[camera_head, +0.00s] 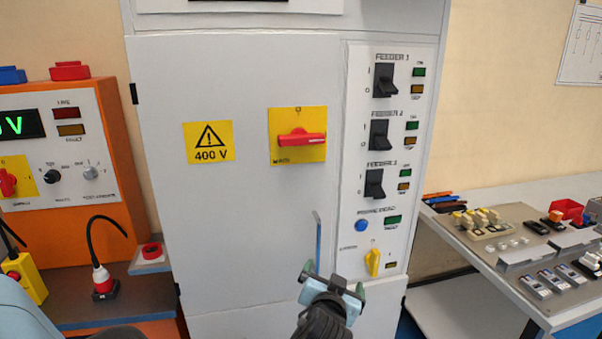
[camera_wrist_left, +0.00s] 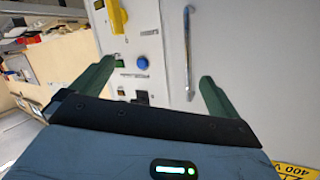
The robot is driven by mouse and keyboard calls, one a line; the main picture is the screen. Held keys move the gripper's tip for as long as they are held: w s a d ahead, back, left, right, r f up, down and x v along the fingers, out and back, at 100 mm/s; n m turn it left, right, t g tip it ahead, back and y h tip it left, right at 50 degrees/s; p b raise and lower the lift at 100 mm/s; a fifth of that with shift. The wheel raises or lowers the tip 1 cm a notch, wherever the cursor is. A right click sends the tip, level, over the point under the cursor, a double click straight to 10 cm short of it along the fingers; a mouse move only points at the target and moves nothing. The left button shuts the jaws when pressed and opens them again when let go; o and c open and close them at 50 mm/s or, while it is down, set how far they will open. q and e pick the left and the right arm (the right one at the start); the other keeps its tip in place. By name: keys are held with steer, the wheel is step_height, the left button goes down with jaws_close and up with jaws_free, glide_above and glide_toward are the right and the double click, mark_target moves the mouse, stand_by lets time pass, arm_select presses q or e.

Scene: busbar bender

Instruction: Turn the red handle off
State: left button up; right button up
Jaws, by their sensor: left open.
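The red handle (camera_head: 301,138) lies horizontally on a yellow plate (camera_head: 284,154) marked "MAINS", on the grey cabinet door, in the head view. It does not show in the left wrist view. My left gripper (camera_head: 334,282) is open and empty, in front of the cabinet, below and a little right of the red handle, apart from it. In the left wrist view its two green fingers (camera_wrist_left: 160,74) are spread, with the cabinet front beyond them. My right gripper is not in view.
A vertical metal door handle (camera_head: 318,243) is close by my left gripper. Feeder switches (camera_head: 379,134), a blue button (camera_head: 361,225) and a yellow knob (camera_head: 372,262) line the cabinet's right side. An orange test unit (camera_head: 115,150) stands left. A workbench (camera_head: 490,262) with parts stands right.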

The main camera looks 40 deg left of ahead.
arm_select(q)
steer(key=a+r+n+g+y, duration=0.1)
steer(key=a+r+n+y, duration=0.1)
steer(key=r, duration=1.2)
steer(key=s+a+r+n+g+y, duration=0.1)
steer(key=a+r+n+y, duration=0.2)
steer(key=r, duration=1.1)
steer(key=n+y, duration=0.2)
steer(key=n, duration=0.2)
steer(key=shift+s+p, duration=0.2)
steer(key=shift+p, duration=0.1)
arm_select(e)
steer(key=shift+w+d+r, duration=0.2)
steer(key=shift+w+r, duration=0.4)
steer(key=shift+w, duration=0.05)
arm_select(q)
steer(key=shift+r, duration=0.1)
